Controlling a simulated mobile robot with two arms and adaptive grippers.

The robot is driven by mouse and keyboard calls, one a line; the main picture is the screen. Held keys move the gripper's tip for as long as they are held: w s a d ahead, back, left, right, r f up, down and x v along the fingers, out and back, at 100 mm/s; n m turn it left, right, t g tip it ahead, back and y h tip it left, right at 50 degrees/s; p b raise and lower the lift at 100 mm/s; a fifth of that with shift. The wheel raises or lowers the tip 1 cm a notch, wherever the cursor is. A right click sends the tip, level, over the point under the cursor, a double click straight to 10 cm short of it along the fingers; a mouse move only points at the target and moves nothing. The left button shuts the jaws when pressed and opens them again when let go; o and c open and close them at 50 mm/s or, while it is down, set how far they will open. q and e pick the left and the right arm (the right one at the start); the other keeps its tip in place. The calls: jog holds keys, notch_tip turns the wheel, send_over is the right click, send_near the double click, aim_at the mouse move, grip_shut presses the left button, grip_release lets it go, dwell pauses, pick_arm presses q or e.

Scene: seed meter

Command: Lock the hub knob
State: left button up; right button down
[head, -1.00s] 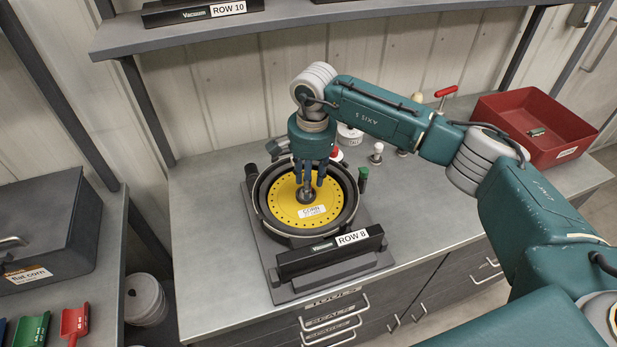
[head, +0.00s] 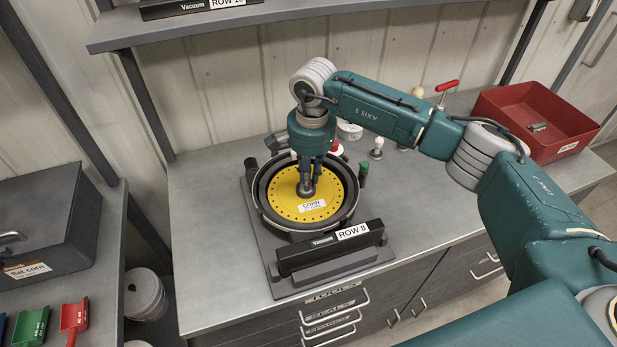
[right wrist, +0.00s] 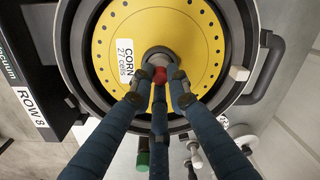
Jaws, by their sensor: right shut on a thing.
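The seed meter (head: 262,219) lies on the bench as a round dark housing with a yellow seed disc (head: 284,206) labelled CORN. The disc also shows in the right wrist view (right wrist: 200,60). The grey hub knob (right wrist: 158,56) is at the disc's centre, with a red part between my fingers. My right gripper (head: 305,189) points down over the disc's centre. Its three fingers, in the right wrist view (right wrist: 158,82), are closed in around the hub knob and partly hide it. The knob's turn position cannot be told. My left gripper is not in view.
A dark ROW 8 vacuum bar (head: 330,247) lies in front of the meter. A green-capped part (head: 363,172) and a white knob (head: 377,150) stand to its right. A red bin (head: 540,115) is at the back right. A shelf (head: 300,22) hangs above. The bench front right is clear.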

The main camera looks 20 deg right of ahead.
jog(key=m+b, duration=0.3)
jog(key=b, duration=0.1)
jog(key=shift+f+m, duration=0.15)
jog(key=shift+m, duration=0.25)
jog(key=m+b, duration=0.3)
jog(key=m, duration=0.1)
jog(key=shift+m+h, duration=0.3)
jog(key=m+b, duration=0.3)
jog(key=m, duration=0.1)
jog(key=shift+w+a+m, duration=0.1)
jog(key=shift+m, duration=0.2)
jog(key=shift+r+m+b, duration=0.15)
jog(key=shift+m+b, duration=0.3)
jog(key=shift+m, duration=0.6)
jog(key=shift+r+m+b, duration=0.1)
jog(key=shift+m+b, duration=0.3)
jog(key=shift+m, duration=0.65)
jog(key=c, duration=1.7)
grip_release()
